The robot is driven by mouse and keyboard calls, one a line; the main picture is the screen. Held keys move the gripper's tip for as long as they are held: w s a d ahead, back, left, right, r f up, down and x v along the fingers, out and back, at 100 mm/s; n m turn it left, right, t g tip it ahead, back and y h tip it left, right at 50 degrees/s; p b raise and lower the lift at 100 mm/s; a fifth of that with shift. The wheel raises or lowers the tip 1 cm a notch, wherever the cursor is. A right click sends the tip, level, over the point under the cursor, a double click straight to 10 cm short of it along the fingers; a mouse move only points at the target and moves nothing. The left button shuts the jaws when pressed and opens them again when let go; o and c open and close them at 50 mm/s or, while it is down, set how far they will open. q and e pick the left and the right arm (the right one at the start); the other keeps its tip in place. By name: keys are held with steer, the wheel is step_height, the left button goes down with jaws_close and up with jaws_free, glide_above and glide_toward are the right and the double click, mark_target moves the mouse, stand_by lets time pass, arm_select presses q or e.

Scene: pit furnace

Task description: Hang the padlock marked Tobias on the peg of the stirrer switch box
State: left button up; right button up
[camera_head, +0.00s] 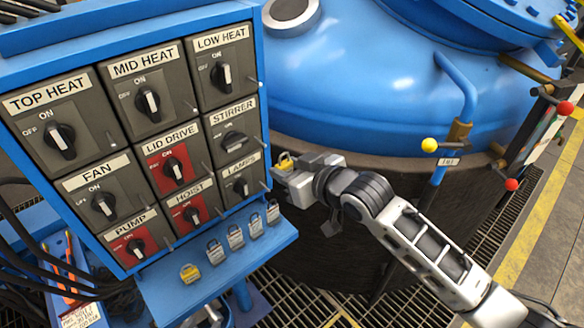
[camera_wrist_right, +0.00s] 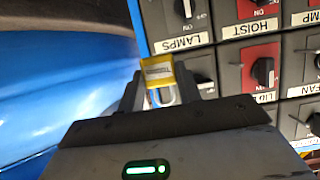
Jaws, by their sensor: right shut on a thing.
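The stirrer switch box (camera_head: 232,128) is in the right column of the panel, between low heat and lamps. Its knob is turned sideways, unlike the upright knobs around it. I cannot clearly make out its peg. My right gripper (camera_head: 286,170) is just right of the panel's edge, shut on a yellow padlock (camera_head: 285,159). The wrist view shows the padlock (camera_wrist_right: 158,72) between the fingers, its shackle toward the gripper, in front of the stirrer box. Its label is too small to read. It appears apart from the panel. My left gripper is not visible.
Several grey padlocks (camera_head: 236,237) and another yellow padlock (camera_head: 189,273) stand on the blue shelf (camera_head: 170,299) below the panel. Other boxes have thin protruding pegs. The blue furnace lid (camera_head: 370,80) lies behind my right arm.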

steer(key=shift+w+a+f, duration=0.1)
steer(key=shift+w+a, duration=0.9)
steer(key=shift+w, duration=0.25)
steer(key=shift+b+x, duration=0.75)
steer(key=shift+b, duration=0.1)
steer(key=shift+b+x, duration=0.75)
steer(key=shift+b, duration=0.45)
steer(key=shift+w+a+r+p, duration=0.2)
steer(key=shift+w+a+p, duration=0.1)
steer(key=shift+w, duration=0.2)
steer(key=shift+w+a, duration=0.1)
arm_select(q)
steer(key=shift+w+d+f, duration=0.15)
steer(key=shift+d+f, duration=0.2)
steer(key=shift+f, duration=0.25)
steer(key=shift+a+f, duration=0.1)
steer(key=shift+f, duration=0.15)
